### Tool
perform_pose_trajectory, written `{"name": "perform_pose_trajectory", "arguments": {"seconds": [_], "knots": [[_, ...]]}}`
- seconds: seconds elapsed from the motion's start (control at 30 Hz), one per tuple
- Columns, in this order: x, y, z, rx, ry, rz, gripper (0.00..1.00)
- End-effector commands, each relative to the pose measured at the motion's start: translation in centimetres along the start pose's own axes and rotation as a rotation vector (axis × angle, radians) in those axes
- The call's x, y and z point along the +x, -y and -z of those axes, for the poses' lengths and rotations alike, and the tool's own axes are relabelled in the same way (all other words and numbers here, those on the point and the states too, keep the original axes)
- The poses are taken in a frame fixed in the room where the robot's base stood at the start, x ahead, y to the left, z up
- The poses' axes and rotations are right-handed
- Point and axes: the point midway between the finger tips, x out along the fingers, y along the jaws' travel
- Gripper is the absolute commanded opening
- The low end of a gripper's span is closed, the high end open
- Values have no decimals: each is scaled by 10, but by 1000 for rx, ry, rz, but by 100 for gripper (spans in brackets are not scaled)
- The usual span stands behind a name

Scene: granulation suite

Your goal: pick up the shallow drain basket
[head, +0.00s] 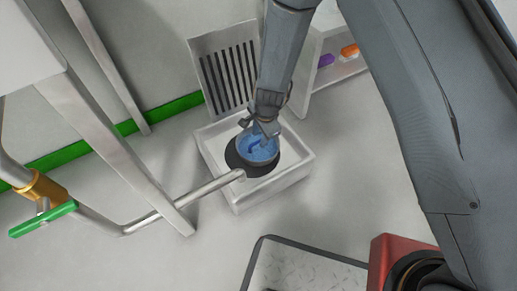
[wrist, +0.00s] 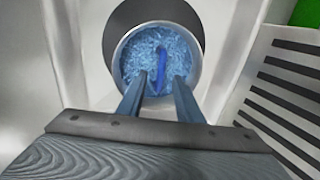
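The shallow drain basket (head: 259,148) is a round blue basket in the dark round opening of a pale square floor basin. In the wrist view the basket (wrist: 133,53) has a pale rim, a mottled blue inside and a darker blue upright bar (wrist: 159,70) across its middle. My gripper (wrist: 158,82) is open, with its two fingers apart and the bar showing between them. In the head view my gripper (head: 264,128) is over the basket and hides part of its far side. Whether the fingertips touch the basket cannot be told.
A slotted grate (head: 226,72) leans upright behind the basin (head: 296,168). A metal pipe (head: 190,199) ends at the basin's left side, with a green-handled valve (head: 44,219) further left. A metal leg (head: 118,150) stands at left. A bin with purple and orange items (head: 337,55) is behind right.

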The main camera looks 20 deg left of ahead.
Motion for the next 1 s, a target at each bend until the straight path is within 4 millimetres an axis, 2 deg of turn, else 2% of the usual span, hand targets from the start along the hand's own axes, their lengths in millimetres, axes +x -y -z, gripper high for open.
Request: {"name": "perform_pose_trajectory", "arguments": {"seconds": [0.17,0.53,0.83,1.0], "knots": [[10,0,0,-1,0,0,32],[52,1,-1,-2,0,0,32],[54,1,-2,-2,0,0,32],[54,1,-2,-2,0,0,5]]}}
